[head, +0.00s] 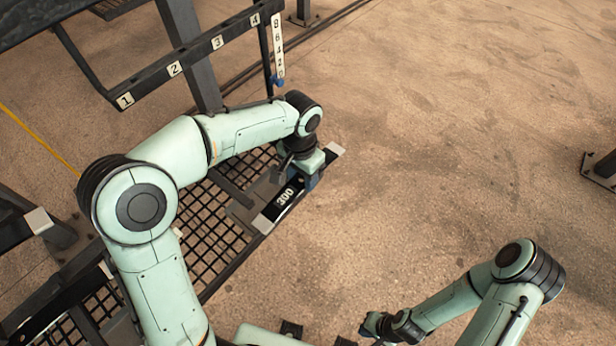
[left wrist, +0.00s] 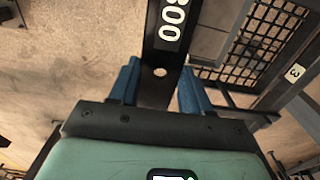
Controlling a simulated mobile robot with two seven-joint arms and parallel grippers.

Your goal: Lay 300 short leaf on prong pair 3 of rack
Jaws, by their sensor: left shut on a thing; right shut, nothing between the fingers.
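The 300 short leaf (head: 277,206) is a dark flat bar with pale ends and a white "300" label. My left gripper (head: 312,172) is shut on it near its middle. In the left wrist view the leaf (left wrist: 165,60) passes between the blue fingers (left wrist: 160,88), with a hole showing. The rack (head: 190,57) is a dark frame at upper left with plates numbered 1 to 4. Plate 3 (head: 217,42) is right of plate 2; its prongs are not clear. A plate 3 (left wrist: 295,73) shows in the left wrist view. My right gripper (head: 368,325) is shut and empty at the bottom.
A black mesh surface (head: 212,226) lies under my left arm, beside the leaf. A post carries a numbered scale (head: 278,45) with a blue marker. A dark stand (head: 600,170) is at the right edge. The floor between is clear.

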